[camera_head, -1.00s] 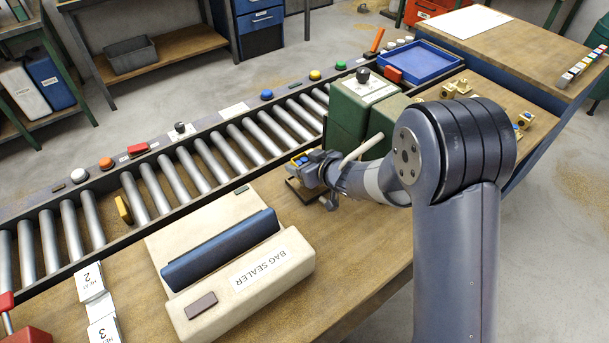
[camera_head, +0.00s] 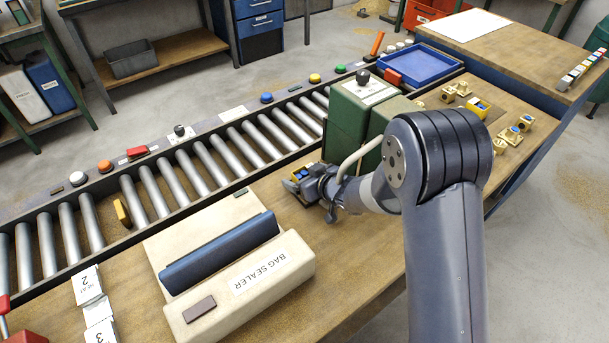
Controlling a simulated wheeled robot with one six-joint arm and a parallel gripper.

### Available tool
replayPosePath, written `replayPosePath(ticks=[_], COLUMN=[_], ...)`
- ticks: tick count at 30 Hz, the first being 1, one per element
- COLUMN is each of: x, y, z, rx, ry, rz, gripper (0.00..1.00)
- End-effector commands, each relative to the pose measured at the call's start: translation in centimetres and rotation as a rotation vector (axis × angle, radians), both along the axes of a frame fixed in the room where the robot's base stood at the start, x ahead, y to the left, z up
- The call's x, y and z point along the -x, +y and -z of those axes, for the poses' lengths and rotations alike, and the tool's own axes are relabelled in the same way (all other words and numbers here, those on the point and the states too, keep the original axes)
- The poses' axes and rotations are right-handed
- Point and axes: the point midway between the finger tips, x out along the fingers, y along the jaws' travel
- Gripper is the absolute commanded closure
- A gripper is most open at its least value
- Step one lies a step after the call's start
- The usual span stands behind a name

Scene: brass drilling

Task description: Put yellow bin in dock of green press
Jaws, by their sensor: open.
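The green press (camera_head: 350,115) stands on the wooden bench beside the conveyor. A small yellow bin (camera_head: 303,170) with blue pieces in it is at the left foot of the press, low near the bench top. My gripper (camera_head: 297,180) is open and right at this bin, its fingers close around or beside it. The dock at the press foot is mostly hidden by the bin and my gripper, so I cannot tell whether the bin is fully seated. Another yellow bin (camera_head: 480,106) with blue contents stands on the bench right of the press.
A bag sealer (camera_head: 262,275) fills the bench at front left. The roller conveyor (camera_head: 205,160) with buttons along its rail runs behind. A blue tray (camera_head: 420,65) lies behind the press. Several small brass parts (camera_head: 500,145) lie on the right bench. A hose curves beside my wrist.

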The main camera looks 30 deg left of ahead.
Motion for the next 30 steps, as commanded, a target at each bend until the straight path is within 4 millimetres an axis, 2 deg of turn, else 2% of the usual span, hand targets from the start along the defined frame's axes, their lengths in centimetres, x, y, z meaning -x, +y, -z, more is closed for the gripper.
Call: replayPosePath(ticks=[8,11,24,30], x=[0.0,0.2,3.6,4.5], y=[0.0,-0.6,-7.1,-8.9], z=[-0.3,-0.7,-4.7,-5.8], rx=[0.0,-0.001,0.0,-0.001], ry=[0.0,-0.001,-0.002,-0.001], rz=[0.0,0.001,0.003,0.001], gripper=[0.15,0.15,0.15,0.15])
